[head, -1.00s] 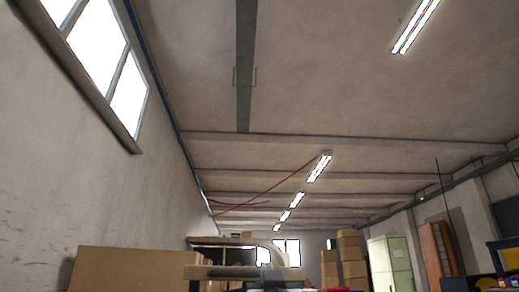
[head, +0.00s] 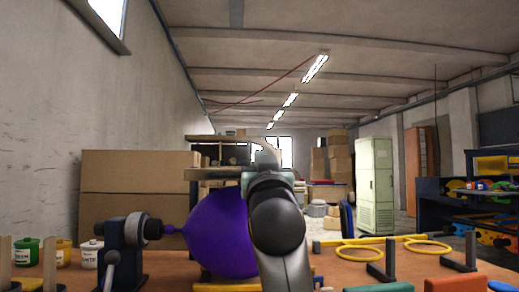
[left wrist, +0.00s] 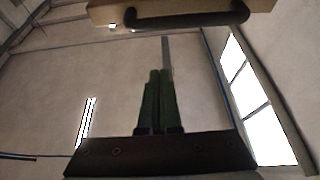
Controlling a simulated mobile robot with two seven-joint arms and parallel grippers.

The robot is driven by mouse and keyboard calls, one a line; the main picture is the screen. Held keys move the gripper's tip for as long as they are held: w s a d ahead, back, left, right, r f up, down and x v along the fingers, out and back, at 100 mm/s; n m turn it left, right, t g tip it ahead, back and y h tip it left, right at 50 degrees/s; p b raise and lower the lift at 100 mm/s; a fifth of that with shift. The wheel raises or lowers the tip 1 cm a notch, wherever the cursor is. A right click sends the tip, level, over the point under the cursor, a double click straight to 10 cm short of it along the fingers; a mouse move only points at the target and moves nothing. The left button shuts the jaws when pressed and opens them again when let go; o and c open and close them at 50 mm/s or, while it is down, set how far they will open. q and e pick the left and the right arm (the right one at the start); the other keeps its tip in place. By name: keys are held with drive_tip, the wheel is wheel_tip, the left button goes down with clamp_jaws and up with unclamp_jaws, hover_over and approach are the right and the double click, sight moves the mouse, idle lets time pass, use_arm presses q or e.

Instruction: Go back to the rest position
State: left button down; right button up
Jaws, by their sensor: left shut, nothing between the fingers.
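My left gripper (left wrist: 159,80) shows in the left wrist view with its two dark green fingers together and nothing between them. It points up toward the ceiling, clear of any object. In the head view my left arm rises in the middle, in front of the purple balloon (head: 214,235), and hides its right part. The balloon's narrow end points left to a dark clamp-like device (head: 122,255) on the table. My right gripper is in neither view now.
The wooden table (head: 170,268) holds paint pots (head: 65,252) at the left and yellow rings (head: 360,255) at the right. Cardboard boxes (head: 130,175) stand behind it. A pale green cabinet (head: 374,185) and a dark shelf (head: 440,205) stand farther back right.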

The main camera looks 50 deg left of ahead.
use_arm(q)
drive_tip(key=f+v, duration=0.1)
drive_tip(key=v, duration=0.6)
drive_tip(key=shift+f, duration=0.15)
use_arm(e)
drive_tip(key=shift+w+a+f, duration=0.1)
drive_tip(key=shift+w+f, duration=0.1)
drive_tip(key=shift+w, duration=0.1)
use_arm(q)
drive_tip(key=shift+w, duration=0.1)
